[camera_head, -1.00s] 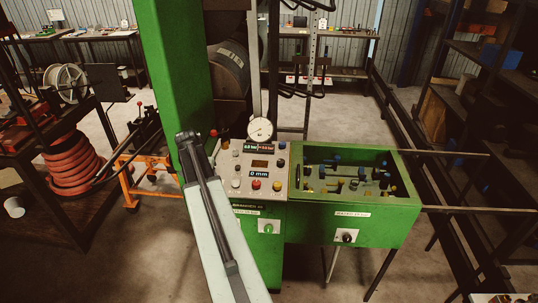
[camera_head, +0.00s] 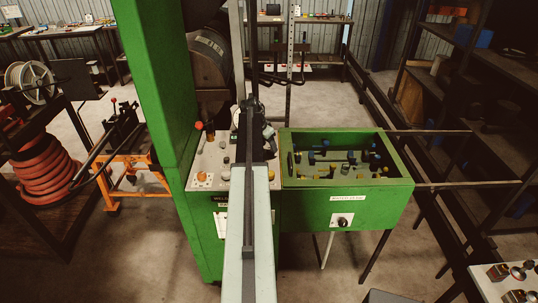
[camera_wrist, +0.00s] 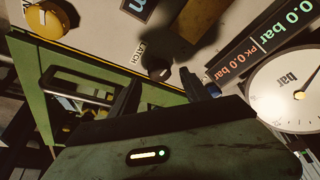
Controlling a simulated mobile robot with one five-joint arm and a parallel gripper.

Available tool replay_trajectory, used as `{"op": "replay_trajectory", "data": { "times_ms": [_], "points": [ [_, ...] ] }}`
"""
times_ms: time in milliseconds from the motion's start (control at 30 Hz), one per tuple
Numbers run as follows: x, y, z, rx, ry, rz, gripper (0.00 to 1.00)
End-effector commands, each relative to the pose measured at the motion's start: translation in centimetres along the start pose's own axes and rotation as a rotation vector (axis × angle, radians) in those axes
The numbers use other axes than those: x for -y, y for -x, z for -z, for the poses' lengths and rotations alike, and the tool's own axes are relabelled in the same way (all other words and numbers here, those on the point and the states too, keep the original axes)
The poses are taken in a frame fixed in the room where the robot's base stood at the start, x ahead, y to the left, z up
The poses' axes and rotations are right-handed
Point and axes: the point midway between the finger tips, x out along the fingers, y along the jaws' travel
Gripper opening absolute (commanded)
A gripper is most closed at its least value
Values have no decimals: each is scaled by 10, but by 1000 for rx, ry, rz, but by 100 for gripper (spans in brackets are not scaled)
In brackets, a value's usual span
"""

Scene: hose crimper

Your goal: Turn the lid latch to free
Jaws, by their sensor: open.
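In the wrist view a small dark knob (camera_wrist: 158,74) sits on the pale panel beside printed lettering that reads LATCH. It appears to be the lid latch; its turn position cannot be made out. My gripper (camera_wrist: 163,88) is open, its dark fingers at either side of the knob in the picture, with no clear contact visible. In the head view my gripper (camera_head: 256,122) is over the control panel (camera_head: 208,165) of the green machine, and my arm hides the latch.
A round pressure gauge (camera_wrist: 290,88) and a yellow knob (camera_wrist: 55,17) are near the gripper in the wrist view. The green bin (camera_head: 306,208) with small parts adjoins the panel on the right. A tall green column (camera_head: 158,85) stands left. A dark rack (camera_head: 440,90) is at right.

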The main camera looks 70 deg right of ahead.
Motion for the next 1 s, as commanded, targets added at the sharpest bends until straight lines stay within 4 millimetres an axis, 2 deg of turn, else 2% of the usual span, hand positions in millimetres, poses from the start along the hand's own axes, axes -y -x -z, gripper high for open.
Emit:
{"op": "replay_trajectory", "data": {
  "times_ms": [33,100,400,600,1000],
  "points": [
    [1,-18,-3,0,-1,0,55],
    [1,-26,-2,0,0,0,55],
    [1,-26,-1,0,1,1,55],
    [1,-25,-1,0,2,0,0],
    [0,-25,-2,1,63,25,0]
  ]
}}
